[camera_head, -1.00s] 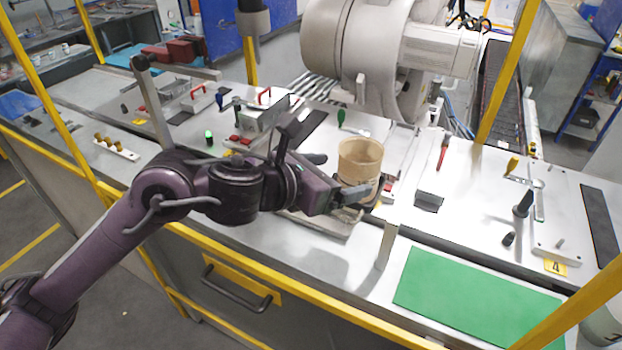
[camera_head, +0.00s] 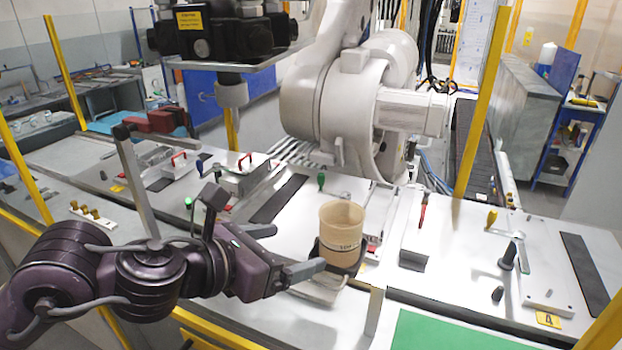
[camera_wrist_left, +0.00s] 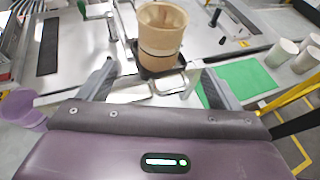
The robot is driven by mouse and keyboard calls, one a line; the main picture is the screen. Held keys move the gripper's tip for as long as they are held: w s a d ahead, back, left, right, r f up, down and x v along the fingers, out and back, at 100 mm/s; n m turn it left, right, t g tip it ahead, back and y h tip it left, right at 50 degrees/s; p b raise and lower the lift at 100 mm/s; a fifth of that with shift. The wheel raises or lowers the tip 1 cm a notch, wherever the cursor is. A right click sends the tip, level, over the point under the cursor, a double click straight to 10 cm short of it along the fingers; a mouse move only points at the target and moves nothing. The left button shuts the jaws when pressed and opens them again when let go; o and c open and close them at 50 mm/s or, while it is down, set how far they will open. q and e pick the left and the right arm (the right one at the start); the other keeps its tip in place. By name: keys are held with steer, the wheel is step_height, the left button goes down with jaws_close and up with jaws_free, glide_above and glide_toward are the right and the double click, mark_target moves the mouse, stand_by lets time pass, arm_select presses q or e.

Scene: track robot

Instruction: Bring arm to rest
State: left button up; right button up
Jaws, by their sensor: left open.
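My left arm comes in from the left in the head view. Its gripper (camera_head: 297,248) is open and empty, with the fingers spread just left of a tan cup (camera_head: 341,232). The cup stands upright in a dark holder (camera_head: 352,267) on the workbench. In the left wrist view the cup (camera_wrist_left: 161,38) is ahead of the spread fingers (camera_wrist_left: 157,82), with a visible gap between it and them. The near fingertip overlaps the holder's edge in the head view; I cannot tell whether they touch. My right gripper is not in view.
A large white robot arm (camera_head: 345,95) stands behind the bench. A grey upright post (camera_head: 136,185) rises close behind my left arm. A green mat (camera_head: 440,332) lies at the front right. Several pale cups (camera_wrist_left: 283,53) show at the right in the left wrist view.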

arm_select(q)
steer(key=s+a+f+n+y, duration=0.1)
steer(key=a+f+n+y, duration=0.3)
steer(key=f+n, duration=0.85)
steer(key=s+a+f+n+y, duration=0.2)
steer(key=a+f+n+y, duration=0.25)
steer(key=n, duration=1.55)
steer(key=s+a+f+n+g, duration=0.3)
steer(key=s+f+n+g, duration=0.4)
steer(key=s+f+n, duration=0.35)
step_height(320, 180, down, 33)
steer(key=s+m+g+b, duration=0.1)
steer(key=s+b, duration=0.1)
steer(key=s, duration=0.1)
steer(key=s+a+f, duration=0.2)
steer(key=s+f, duration=0.7)
steer(key=s+a+f+g+b, duration=0.1)
steer(key=s+f, duration=0.8)
steer(key=shift+s+a+m, duration=0.3)
steer(key=shift+s+a, duration=0.05)
